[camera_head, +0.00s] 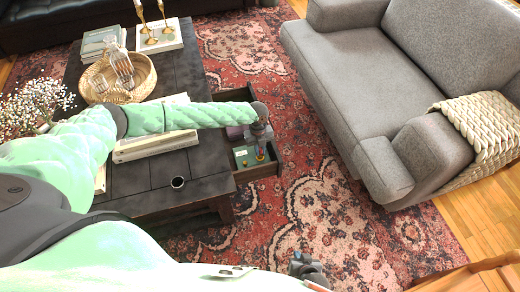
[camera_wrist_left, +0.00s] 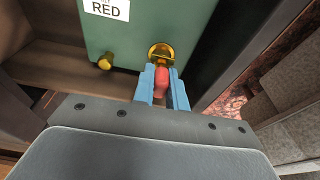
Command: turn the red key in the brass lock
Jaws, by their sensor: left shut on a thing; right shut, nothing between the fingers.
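The brass lock (camera_wrist_left: 160,52) is a round gold fitting on the front of a green box (camera_wrist_left: 130,30), with a white label (camera_wrist_left: 107,8) reading "RED". The red key (camera_wrist_left: 161,80) stands in front of the lock, and its tip at the lock is partly hidden. My left gripper (camera_wrist_left: 162,88) is shut on the red key with its blue fingertips on either side. In the head view my left gripper (camera_head: 260,150) reaches into the open drawer at the green box (camera_head: 243,156). My right gripper (camera_head: 306,266) is shut and empty, low over the rug.
A brass knob (camera_wrist_left: 105,62) sits left of the lock. The drawer (camera_head: 262,170) stands out from the dark coffee table (camera_head: 205,160). A grey sofa (camera_head: 350,85) is to the right, with open rug (camera_head: 310,205) between. A woven basket (camera_head: 140,75) and books are on the table.

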